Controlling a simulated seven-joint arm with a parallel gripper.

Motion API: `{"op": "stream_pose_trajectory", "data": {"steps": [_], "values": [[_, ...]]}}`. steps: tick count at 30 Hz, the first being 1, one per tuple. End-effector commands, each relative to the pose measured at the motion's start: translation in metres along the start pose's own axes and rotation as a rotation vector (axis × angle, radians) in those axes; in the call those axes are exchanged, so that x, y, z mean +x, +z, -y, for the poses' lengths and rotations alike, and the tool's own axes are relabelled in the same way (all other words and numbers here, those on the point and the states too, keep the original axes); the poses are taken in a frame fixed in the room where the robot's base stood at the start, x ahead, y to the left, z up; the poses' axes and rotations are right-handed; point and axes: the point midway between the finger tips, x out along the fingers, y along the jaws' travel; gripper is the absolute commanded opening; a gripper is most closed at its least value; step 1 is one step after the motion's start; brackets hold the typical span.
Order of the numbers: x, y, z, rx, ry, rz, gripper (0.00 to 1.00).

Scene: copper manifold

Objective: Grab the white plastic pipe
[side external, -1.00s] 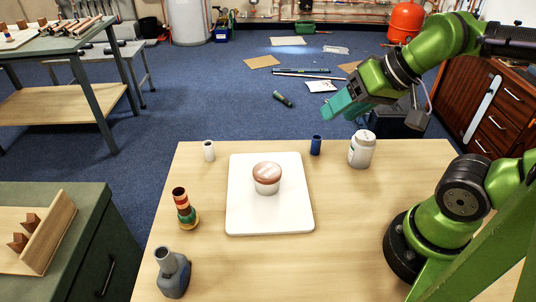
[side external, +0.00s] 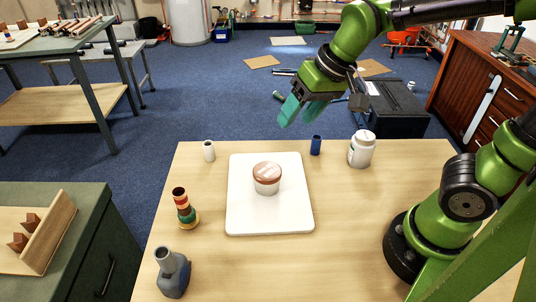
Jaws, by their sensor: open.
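The white plastic pipe (side external: 209,151) is a short white cylinder standing upright near the back left of the wooden table (side external: 345,260). Its dark open top faces up. My gripper (side external: 301,112) has teal fingers and is open and empty. It hangs in the air above the back of the table, up and to the right of the white pipe and well apart from it. Nothing hides the pipe.
A white board (side external: 242,215) carries a copper-lidded tub (side external: 267,178). A blue pipe (side external: 316,145) and a white bottle (side external: 362,149) stand to its right. A stack of coloured rings (side external: 184,208) and a grey bottle (side external: 172,272) stand left. The front right table is clear.

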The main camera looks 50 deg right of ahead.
Motion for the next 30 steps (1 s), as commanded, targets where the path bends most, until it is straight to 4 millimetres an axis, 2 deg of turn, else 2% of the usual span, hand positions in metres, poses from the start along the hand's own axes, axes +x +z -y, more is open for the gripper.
{"op": "stream_pose_trajectory", "data": {"steps": [1, 6, 12, 16, 19, 23, 30], "values": [[0.015, -0.013, 0.009, -0.015, 0.021, 0.031, 0.58], [0.065, -0.057, 0.036, -0.055, 0.109, 0.074, 0.58], [0.126, -0.102, 0.066, -0.096, 0.225, 0.055, 0.58], [0.148, -0.130, 0.080, -0.099, 0.276, 0.002, 0.58], [0.141, -0.150, 0.084, -0.074, 0.282, -0.050, 0.58], [0.147, -0.153, 0.082, -0.045, 0.285, -0.061, 0.58], [0.195, -0.155, 0.067, -0.043, 0.286, -0.058, 0.58]]}}
